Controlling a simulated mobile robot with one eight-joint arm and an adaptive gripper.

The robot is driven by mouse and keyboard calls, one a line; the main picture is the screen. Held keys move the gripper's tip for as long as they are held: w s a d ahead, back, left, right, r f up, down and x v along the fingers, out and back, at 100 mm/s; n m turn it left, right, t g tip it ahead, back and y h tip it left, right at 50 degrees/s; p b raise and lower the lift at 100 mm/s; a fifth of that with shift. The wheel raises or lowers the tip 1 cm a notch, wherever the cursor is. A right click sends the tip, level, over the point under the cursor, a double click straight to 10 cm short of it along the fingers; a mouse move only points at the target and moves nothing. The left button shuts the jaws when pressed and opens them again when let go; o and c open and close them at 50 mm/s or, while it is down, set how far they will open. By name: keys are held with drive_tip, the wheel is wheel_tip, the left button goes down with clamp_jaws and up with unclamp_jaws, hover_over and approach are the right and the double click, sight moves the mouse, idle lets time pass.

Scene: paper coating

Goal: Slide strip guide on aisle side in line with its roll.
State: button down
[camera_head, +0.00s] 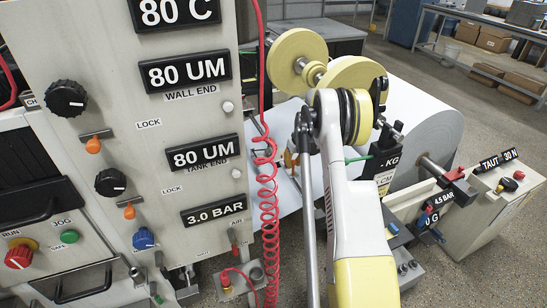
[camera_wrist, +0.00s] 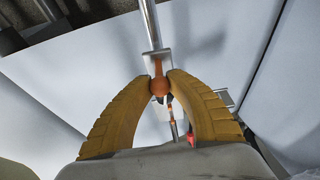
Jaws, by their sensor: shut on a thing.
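In the wrist view my gripper (camera_wrist: 160,84) is shut on a small orange knob (camera_wrist: 159,86). The knob is on a pale metal block (camera_wrist: 157,62), which sits on a bright metal rod (camera_wrist: 149,20). The block looks like a strip guide, but I cannot tell which side it is on. White paper (camera_wrist: 95,65) lies behind it. In the head view the large white paper roll (camera_head: 430,125) stands behind my arm.
The control panel (camera_head: 200,110) with dials and labels fills the left of the head view. A red coiled cable (camera_head: 268,200) hangs beside it. A console (camera_head: 495,205) with buttons stands at the right. Bare floor (camera_head: 475,110) lies beyond the roll.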

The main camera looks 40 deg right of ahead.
drive_tip(key=shift+s+a+b, duration=0.15)
drive_tip(key=shift+s+a, duration=0.35)
drive_tip(key=shift+s, duration=1.7)
drive_tip(key=shift+s+a+b, duration=0.1)
drive_tip(key=shift+s+a, duration=0.45)
drive_tip(key=shift+s, duration=1.7)
drive_tip(key=shift+s+a+b, duration=0.15)
drive_tip(key=shift+s+a, duration=0.35)
drive_tip(key=shift+s, duration=1.7)
drive_tip(key=c, duration=1.2)
unclamp_jaws()
drive_tip(key=shift+r, duration=0.1)
drive_tip(key=p+v, duration=0.2)
drive_tip(key=v, duration=1.4)
drive_tip(key=shift+s, duration=0.15)
